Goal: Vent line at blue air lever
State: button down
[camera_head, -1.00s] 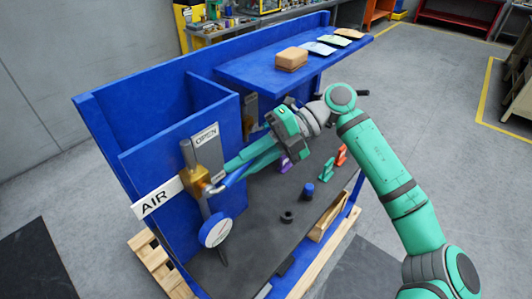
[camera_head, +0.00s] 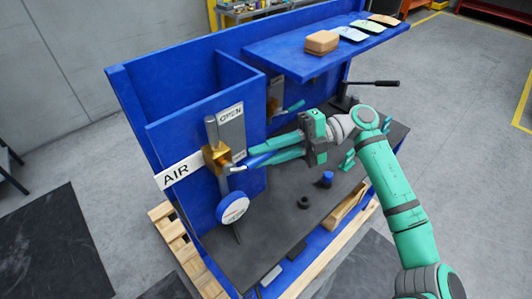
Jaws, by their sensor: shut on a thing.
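The blue air lever (camera_head: 260,160) sticks out to the right from the brass valve body (camera_head: 216,159) on the blue panel. A white AIR label (camera_head: 178,173) is left of the valve, and an OPEN plate (camera_head: 230,116) is above it to the right. A round gauge (camera_head: 232,207) hangs below. My gripper (camera_head: 256,155) reaches in from the right, its two long teal fingers shut on the lever. The fingers hide part of the lever.
A blue shelf (camera_head: 290,62) with a tan block (camera_head: 322,41) overhangs the bench behind my gripper. A second valve (camera_head: 275,97) is on the back panel. A blue-topped piece (camera_head: 327,179) and a black ring (camera_head: 303,203) stand on the dark bench top (camera_head: 265,235).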

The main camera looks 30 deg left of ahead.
jog(key=shift+s+f, duration=0.15)
jog(key=c, duration=1.7)
grip_release()
jog(key=shift+o, duration=0.2)
jog(key=v, duration=1.1)
jog(key=shift+a, duration=0.1)
